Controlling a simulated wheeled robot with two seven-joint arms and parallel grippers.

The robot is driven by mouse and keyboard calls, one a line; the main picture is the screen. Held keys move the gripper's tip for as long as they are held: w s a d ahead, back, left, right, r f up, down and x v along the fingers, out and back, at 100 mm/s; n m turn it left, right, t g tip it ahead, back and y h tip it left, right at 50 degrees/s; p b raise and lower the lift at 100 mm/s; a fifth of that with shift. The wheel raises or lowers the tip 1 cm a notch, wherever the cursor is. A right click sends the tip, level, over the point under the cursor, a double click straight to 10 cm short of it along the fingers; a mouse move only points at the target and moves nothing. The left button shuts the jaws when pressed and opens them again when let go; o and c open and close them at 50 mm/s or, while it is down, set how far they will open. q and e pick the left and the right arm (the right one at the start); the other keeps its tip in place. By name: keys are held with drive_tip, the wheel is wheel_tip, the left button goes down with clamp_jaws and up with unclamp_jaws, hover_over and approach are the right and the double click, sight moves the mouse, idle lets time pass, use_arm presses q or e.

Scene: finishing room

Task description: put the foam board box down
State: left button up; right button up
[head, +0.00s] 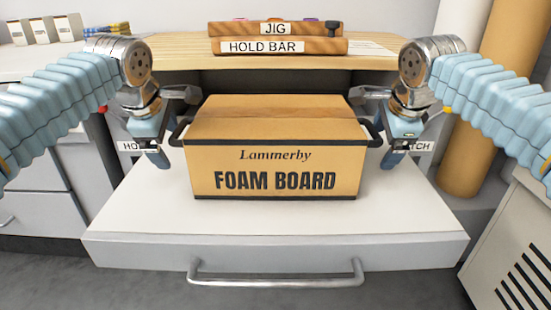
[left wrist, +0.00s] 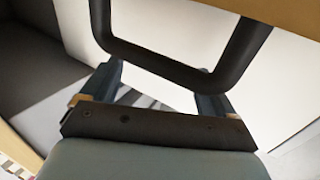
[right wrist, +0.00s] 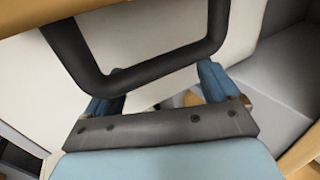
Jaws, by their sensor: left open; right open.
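The foam board box (head: 273,160) is a brown carton with dark edges and "Lammerby FOAM BOARD" on its front. It sits upright on the white top of a pulled-out drawer (head: 130,215). Black loop handles stick out from its two sides; one shows in the left wrist view (left wrist: 165,70) and one in the right wrist view (right wrist: 150,70). My left gripper (head: 165,160) is open beside the left handle. My right gripper (head: 388,160) is open beside the right handle. In both wrist views the handle crosses in front of the spread fingers, and nothing is clamped.
A wooden shelf (head: 180,52) behind the box holds stacked wooden pieces labelled JIG (head: 275,29) and HOLD BAR (head: 265,47). Brown rolls (head: 475,150) stand at the back right. A vented grey cabinet (head: 520,250) is at the right. The drawer's front strip is clear.

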drive_tip(key=shift+s+r, duration=0.15)
drive_tip(key=shift+r, duration=0.2)
use_arm(q)
drive_tip(key=v, duration=1.1)
drive_tip(key=shift+s+r, duration=0.2)
drive_tip(key=shift+r, duration=0.15)
use_arm(e)
drive_tip(key=v, duration=1.1)
drive_tip(key=shift+s+r, duration=0.1)
